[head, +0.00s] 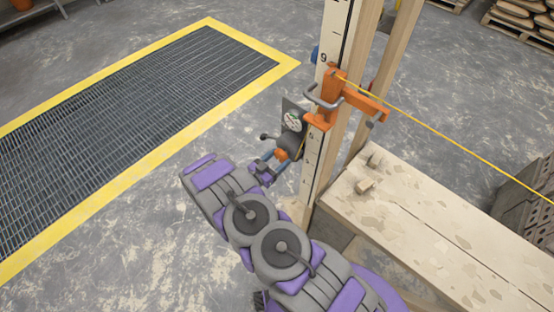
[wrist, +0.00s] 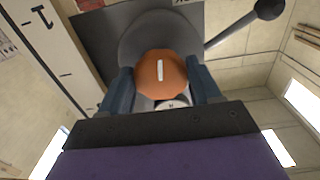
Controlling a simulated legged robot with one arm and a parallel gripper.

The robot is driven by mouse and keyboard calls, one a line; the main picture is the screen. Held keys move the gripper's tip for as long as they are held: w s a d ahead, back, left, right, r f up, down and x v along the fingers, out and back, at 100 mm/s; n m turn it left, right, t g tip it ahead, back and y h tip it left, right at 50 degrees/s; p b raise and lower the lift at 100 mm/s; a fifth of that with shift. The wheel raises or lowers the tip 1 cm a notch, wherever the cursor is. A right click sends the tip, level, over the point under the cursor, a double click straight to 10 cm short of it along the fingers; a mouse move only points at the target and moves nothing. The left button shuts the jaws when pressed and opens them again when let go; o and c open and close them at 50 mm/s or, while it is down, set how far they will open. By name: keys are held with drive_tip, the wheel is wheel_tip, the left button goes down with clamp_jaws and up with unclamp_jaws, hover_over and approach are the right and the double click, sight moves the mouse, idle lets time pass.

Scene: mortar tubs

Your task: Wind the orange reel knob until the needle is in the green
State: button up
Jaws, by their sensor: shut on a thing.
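The orange reel knob (wrist: 162,74) has a white mark that stands close to upright in the wrist view. My gripper (wrist: 163,88) is shut on it, with one blue-grey finger on each side. In the head view the knob (head: 282,154) shows small at the front of the grey reel (head: 289,142), with my gripper (head: 267,168) at it. The round dial (head: 293,121) with a green part sits above the reel on a dark plate. Its needle is too small to read. In the wrist view only a sliver of a white face shows below the knob.
The reel is fixed to a marked upright post (head: 337,50) with an orange bracket (head: 340,95). A taut yellow line (head: 450,148) runs from the bracket to the right. A crank arm with a dark ball (wrist: 270,9) sticks out beside the reel. A plank bench (head: 430,225) stands right of the post.

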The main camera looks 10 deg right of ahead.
drive_tip(key=shift+a+f, duration=0.1)
drive_tip(key=shift+a, duration=0.05)
drive_tip(key=shift+m, duration=1.1)
drive_tip(key=m, duration=0.3)
drive_tip(key=shift+a+m, duration=0.15)
drive_tip(key=shift+m, duration=0.15)
drive_tip(key=m+b, duration=0.1)
drive_tip(key=m, duration=0.2)
drive_tip(key=shift+m+b, duration=0.75)
drive_tip(key=shift+m, duration=0.55)
drive_tip(key=o, duration=1.1)
drive_tip(key=shift+a, duration=0.1)
